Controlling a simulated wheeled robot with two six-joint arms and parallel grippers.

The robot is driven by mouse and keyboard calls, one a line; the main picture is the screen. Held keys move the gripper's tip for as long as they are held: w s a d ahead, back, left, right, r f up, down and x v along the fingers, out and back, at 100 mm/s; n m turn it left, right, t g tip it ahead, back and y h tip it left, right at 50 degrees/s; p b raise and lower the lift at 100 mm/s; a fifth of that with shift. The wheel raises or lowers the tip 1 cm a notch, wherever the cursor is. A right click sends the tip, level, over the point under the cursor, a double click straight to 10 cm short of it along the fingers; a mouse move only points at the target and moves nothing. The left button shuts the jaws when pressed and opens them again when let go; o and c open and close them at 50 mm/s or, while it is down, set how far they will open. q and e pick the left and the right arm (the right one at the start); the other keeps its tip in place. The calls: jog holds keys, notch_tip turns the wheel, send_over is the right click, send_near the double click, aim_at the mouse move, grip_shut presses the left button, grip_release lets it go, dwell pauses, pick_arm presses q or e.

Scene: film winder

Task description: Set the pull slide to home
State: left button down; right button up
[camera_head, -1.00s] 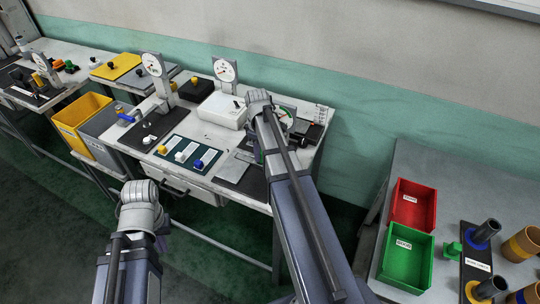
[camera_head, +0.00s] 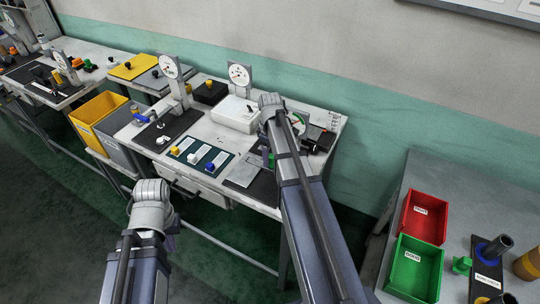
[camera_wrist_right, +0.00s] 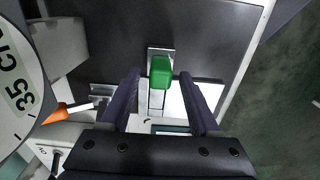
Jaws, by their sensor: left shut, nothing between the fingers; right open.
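The pull slide has a green knob (camera_wrist_right: 160,72) on a short metal track, set in a dark plate. In the head view a bit of green (camera_head: 271,160) shows beside my right arm, mostly covered by it. My right gripper (camera_wrist_right: 161,80) is open, with one dark finger on each side of the green knob; I cannot tell whether either touches it. In the head view the arm hides these fingers. My left gripper (camera_head: 171,242) hangs low in front of the bench, shut and empty, mostly hidden by its wrist.
The bench (camera_head: 216,133) carries dial gauges (camera_head: 240,76), a white box (camera_head: 237,113) and a dark panel with coloured knobs (camera_head: 200,157). An orange pointer and dial (camera_wrist_right: 18,95) are close to my right gripper. Red (camera_head: 424,217) and green (camera_head: 413,268) bins stand at the right.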

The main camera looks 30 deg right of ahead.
notch_tip(320, 180, up, 7)
jog(key=p, duration=0.6)
jog(key=shift+r+p, duration=0.15)
jog(key=shift+p, duration=0.25)
jog(key=s+a+m, duration=0.1)
jog(key=s+a, duration=0.4)
jog(key=a, duration=0.4)
jog(key=s+a+f+m+b, duration=0.1)
jog(key=s+a, duration=0.5)
jog(key=a, duration=0.3)
jog(key=s+a+m+h, duration=0.1)
jog(key=s+a, duration=0.5)
jog(key=a, duration=0.3)
jog(key=shift+a+f+b, duration=0.35)
jog(key=shift+a+b, duration=0.05)
